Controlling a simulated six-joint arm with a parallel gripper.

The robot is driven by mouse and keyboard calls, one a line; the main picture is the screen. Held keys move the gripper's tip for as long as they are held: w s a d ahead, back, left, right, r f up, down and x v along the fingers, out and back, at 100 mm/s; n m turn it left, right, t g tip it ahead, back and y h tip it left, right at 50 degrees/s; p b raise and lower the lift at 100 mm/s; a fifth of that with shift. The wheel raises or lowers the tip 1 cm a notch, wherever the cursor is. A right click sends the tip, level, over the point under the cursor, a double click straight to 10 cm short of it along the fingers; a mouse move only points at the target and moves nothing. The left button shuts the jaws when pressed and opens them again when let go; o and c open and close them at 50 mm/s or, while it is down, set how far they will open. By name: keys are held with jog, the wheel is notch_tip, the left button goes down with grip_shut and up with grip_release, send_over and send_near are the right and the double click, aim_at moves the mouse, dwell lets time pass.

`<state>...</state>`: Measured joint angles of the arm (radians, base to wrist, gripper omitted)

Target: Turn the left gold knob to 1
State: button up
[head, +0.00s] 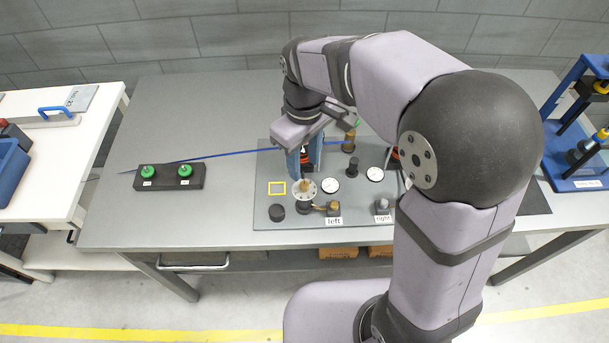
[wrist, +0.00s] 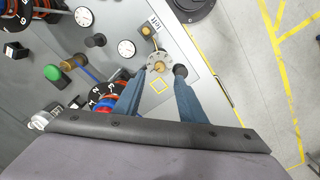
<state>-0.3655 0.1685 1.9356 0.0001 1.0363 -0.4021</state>
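The left gold knob (head: 304,184) stands on a pale round dial on the grey panel, left of and above the "left" label (head: 334,221). The knob also shows in the wrist view (wrist: 159,67). Its reading is too small to tell. My gripper (head: 305,169) points down with its blue fingers apart. In the wrist view my gripper (wrist: 161,74) has one fingertip on each side of the knob, with visible gaps. Whether the tips are level with the knob or above it, I cannot tell. The "left" label (wrist: 153,22) lies beyond the knob there.
White gauges (head: 330,186) (head: 375,174) stand right of the dial. A black cap (head: 278,211) and a yellow square outline (head: 277,188) are close left. A brass fitting (head: 334,208) is near the label.

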aim_at(305, 184)
jog(key=shift+m, duration=0.6)
jog(key=shift+f+p, duration=0.9)
jog(key=shift+f, duration=2.75)
jog(key=shift+c, duration=0.2)
grip_shut()
